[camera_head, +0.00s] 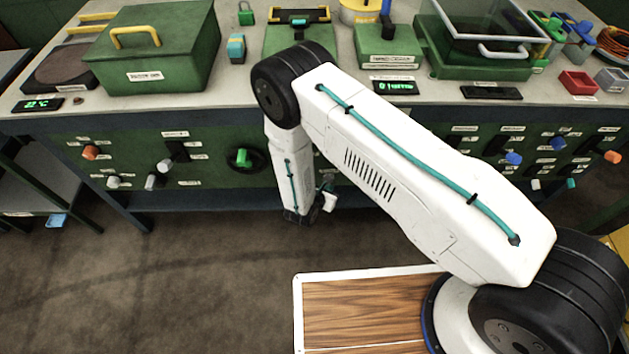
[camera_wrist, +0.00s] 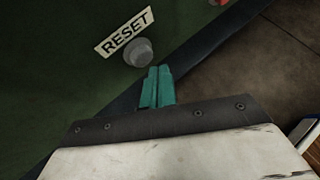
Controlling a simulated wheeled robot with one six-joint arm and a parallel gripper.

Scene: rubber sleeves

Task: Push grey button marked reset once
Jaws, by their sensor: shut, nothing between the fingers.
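In the wrist view, a round grey button (camera_wrist: 139,52) sticks out of a dark green panel. A white label reading RESET (camera_wrist: 124,31) is just above and to its left. The teal fingers of my gripper (camera_wrist: 158,84) are shut together with nothing between them. Their tips appear just below and to the right of the button in the picture. I cannot tell whether they touch it, but a small gap seems to show. In the head view, my arm hangs down in front of the panel, and I cannot pick out the reset button there.
The bench's green front panel (camera_head: 215,178) carries several knobs and buttons, including an orange knob (camera_head: 90,152) and a green knob (camera_head: 243,157). In the wrist view, part of a red thing (camera_wrist: 217,2) shows at the top edge. The floor (camera_head: 150,270) before the bench is clear.

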